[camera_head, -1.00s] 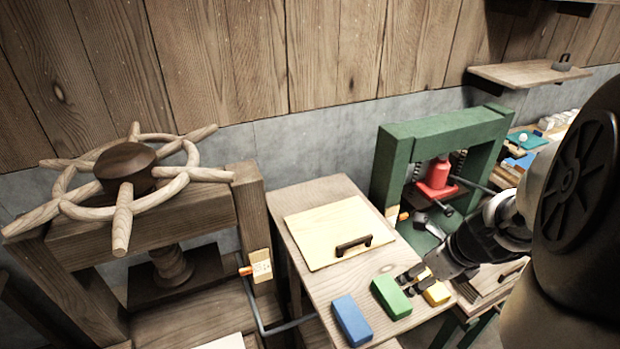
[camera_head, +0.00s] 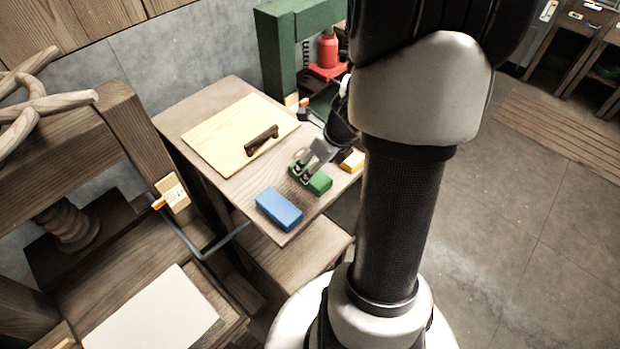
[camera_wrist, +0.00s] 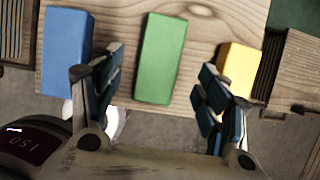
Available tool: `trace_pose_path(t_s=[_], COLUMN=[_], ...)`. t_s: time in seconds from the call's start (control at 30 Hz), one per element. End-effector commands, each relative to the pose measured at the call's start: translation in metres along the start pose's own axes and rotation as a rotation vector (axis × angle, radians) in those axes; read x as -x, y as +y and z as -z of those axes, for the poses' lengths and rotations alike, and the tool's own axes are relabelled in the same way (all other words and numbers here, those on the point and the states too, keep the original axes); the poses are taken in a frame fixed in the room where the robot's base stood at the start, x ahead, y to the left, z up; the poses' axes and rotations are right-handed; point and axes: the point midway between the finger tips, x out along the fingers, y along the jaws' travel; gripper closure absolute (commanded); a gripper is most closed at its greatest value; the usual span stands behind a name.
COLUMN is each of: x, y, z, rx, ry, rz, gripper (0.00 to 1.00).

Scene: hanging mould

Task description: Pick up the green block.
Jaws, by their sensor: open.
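The green block (camera_head: 318,181) lies on the small wooden table (camera_head: 226,176), between the blue block (camera_head: 279,208) and the yellow block (camera_head: 351,161). My gripper (camera_head: 302,172) is in front of part of the green block in the head view. In the wrist view the green block (camera_wrist: 161,58) lies whole and uncovered, ahead of and between the open fingers of my gripper (camera_wrist: 160,90). The blue block (camera_wrist: 66,50) is beyond the left finger and the yellow block (camera_wrist: 239,68) beyond the right finger. Nothing is held.
A pale board with a dark handle (camera_head: 240,137) lies on the same table behind the blocks. A green press frame (camera_head: 277,50) with a red jack (camera_head: 327,55) stands behind. A wooden screw press (camera_head: 120,130) is at the left.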

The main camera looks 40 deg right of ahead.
Motion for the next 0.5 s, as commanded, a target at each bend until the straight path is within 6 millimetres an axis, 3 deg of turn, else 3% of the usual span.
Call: trace_pose_path(t_s=[0.33, 0.5], x=[-0.047, -0.050], y=[0.000, 0.000], z=[0.005, 0.004], rx=[0.000, 0.000], ry=[0.001, 0.000], rz=[-0.001, 0.000], gripper=[0.31, 0.31])
